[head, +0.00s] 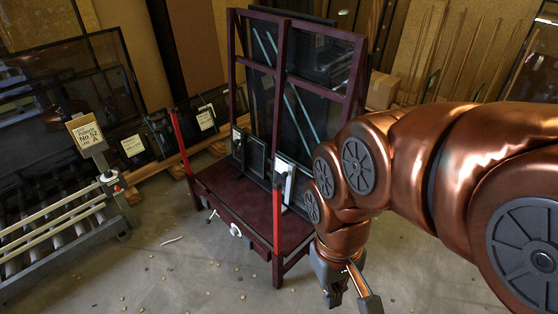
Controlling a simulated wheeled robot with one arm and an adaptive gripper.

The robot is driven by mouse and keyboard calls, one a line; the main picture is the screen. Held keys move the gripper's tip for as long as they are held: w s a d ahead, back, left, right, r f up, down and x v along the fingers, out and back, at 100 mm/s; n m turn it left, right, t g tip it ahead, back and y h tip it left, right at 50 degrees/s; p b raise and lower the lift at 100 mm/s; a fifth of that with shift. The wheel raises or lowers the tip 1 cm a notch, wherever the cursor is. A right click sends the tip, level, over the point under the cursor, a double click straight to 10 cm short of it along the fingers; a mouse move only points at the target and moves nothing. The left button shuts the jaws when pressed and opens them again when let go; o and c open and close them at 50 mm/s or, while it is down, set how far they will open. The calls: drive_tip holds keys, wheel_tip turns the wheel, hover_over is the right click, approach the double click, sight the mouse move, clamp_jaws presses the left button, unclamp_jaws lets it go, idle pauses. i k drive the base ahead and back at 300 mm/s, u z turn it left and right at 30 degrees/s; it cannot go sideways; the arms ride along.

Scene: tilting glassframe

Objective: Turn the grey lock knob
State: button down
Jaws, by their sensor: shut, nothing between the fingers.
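The dark red glass frame stand (220,192) stands in the middle of the head view, with its tall frame upright at the back. A small pale grey-white knob (235,229) sits on the stand's front edge; it may be the grey lock knob, but it is too small to tell its turn position. My gripper (350,294) hangs at the bottom of the view, to the right of and apart from the knob and the stand's front right leg. It is shut with nothing in it. My arm hides part of the stand's right side.
Bright red posts (277,222) rise at the stand's front corners. A roller conveyor (55,225) with a sign (86,133) stands at the left. Dark glass panes lean behind. The concrete floor (185,272) before the stand is mostly clear, with small scattered bits.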

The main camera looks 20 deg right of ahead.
sight(234, 231)
drive_tip(key=u, duration=0.45)
drive_tip(key=k, duration=0.55)
drive_tip(key=u, duration=1.05)
drive_tip(key=i, duration=0.8)
drive_tip(key=z, duration=0.55)
drive_tip(key=i, duration=0.7)
drive_tip(key=z, duration=0.5)
